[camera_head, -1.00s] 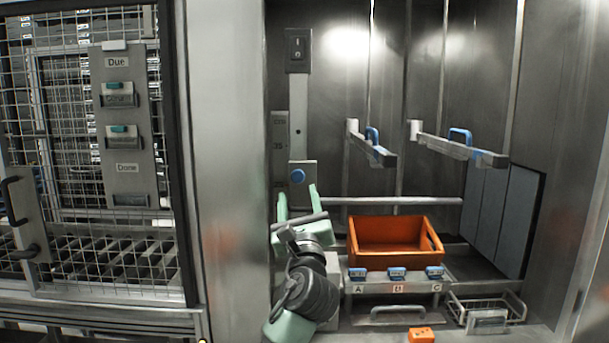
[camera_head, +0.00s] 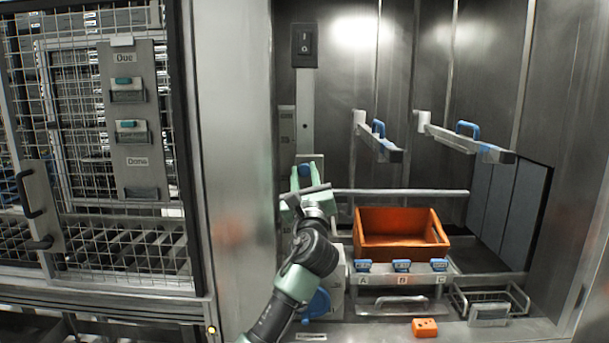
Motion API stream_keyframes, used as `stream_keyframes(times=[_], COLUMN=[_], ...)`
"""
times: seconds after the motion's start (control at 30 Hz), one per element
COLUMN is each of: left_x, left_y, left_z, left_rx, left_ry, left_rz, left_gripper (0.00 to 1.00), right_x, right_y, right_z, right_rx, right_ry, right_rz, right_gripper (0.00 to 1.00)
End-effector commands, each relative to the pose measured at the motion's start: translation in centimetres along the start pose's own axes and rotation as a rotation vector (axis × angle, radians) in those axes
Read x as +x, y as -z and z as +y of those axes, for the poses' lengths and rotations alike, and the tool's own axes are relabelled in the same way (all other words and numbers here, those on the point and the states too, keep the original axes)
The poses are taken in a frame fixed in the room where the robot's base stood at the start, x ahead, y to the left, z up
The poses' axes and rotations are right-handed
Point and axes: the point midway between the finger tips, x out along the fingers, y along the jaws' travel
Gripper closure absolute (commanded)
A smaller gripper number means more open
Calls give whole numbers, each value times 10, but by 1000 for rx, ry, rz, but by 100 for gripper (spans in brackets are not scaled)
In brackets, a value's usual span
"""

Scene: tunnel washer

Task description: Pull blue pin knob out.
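The blue pin knob (camera_head: 304,170) sits on a metal plate at the lower end of the vertical rail, left of the orange bin. My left gripper (camera_head: 305,176) is up at the knob, with one pale green fingertip on each side of it. The fingers stand apart and look open. The knob shows between them, and I cannot make out whether either finger touches it. The gripper body and my arm hide what is just below the plate. My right gripper is not in view.
An orange bin (camera_head: 400,252) stands right of my arm, behind blue-topped blocks marked A, B and C. Two bars with blue handles (camera_head: 467,128) jut out above. A wire basket (camera_head: 489,304) and an orange block (camera_head: 425,327) lie lower right. A mesh door (camera_head: 90,160) is at left.

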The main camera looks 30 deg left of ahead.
Motion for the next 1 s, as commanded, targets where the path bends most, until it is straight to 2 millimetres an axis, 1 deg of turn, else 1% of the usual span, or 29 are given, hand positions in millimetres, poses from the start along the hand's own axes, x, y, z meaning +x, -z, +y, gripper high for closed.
stream_keyframes(times=[0.57, 1.0], left_x=[0, 0], left_y=[1, 1], left_z=[0, 0], left_rx=[0, 0], left_ry=[-1, -1], left_rz=[2, 2], left_gripper=[100, 100], right_x=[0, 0], right_y=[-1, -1], right_z=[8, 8], right_rx=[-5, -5], right_ry=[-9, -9], right_rz=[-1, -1], right_gripper=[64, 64])
